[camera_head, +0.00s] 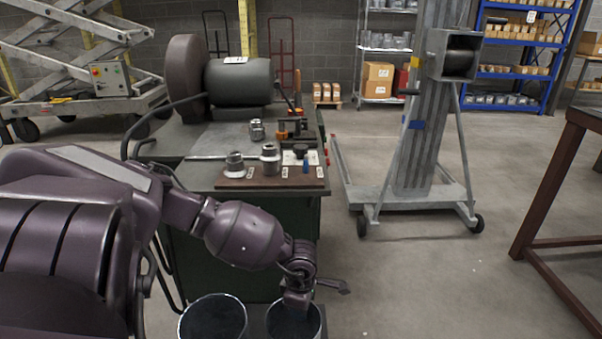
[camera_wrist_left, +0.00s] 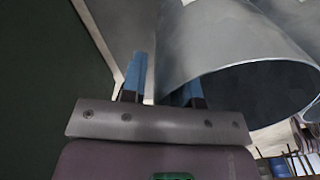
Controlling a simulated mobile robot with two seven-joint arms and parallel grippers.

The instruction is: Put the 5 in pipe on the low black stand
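Two open-topped grey round pipes stand at the bottom edge of the head view, a wider left one (camera_head: 212,322) and a narrower right one (camera_head: 318,325). No size marking is readable, so I cannot tell which is the 5 in pipe. My left gripper (camera_head: 297,300) points down at the rim of the right one. In the left wrist view, its blue-tipped fingers (camera_wrist_left: 163,85) stand apart at a grey pipe wall (camera_wrist_left: 210,40), one outside and one apparently inside the rim. I cannot make out the low black stand. My right gripper is not in view.
A brown-framed table (camera_head: 545,190) is far right. Floor between is clear.

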